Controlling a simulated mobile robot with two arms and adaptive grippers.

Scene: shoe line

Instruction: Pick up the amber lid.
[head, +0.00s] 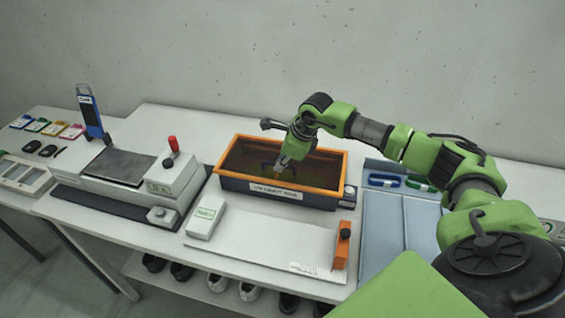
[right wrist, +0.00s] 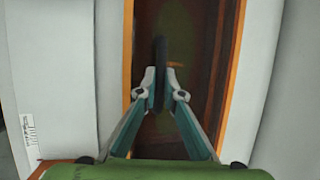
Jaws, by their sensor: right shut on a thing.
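The amber lid (head: 322,174) is a dark, see-through brown panel with an orange rim. It lies over the long dark box (head: 318,201) in the middle of the table, and I see no clear gap between them. My right gripper (head: 280,165) reaches down over the lid's middle. In the right wrist view, its two fingers (right wrist: 163,92) are shut on the lid's dark upright handle (right wrist: 160,62). The brown panel (right wrist: 205,60) and orange rim show around it. The fingertips partly hide the handle. My left gripper is not in view.
A grey press-like device (head: 140,172) stands left of the box. A white block (head: 206,221) and an orange block (head: 342,246) lie in front. Blue and green handled items (head: 384,180) lie on a blue-grey mat (head: 385,220) at right. Shoes sit on the shelf below.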

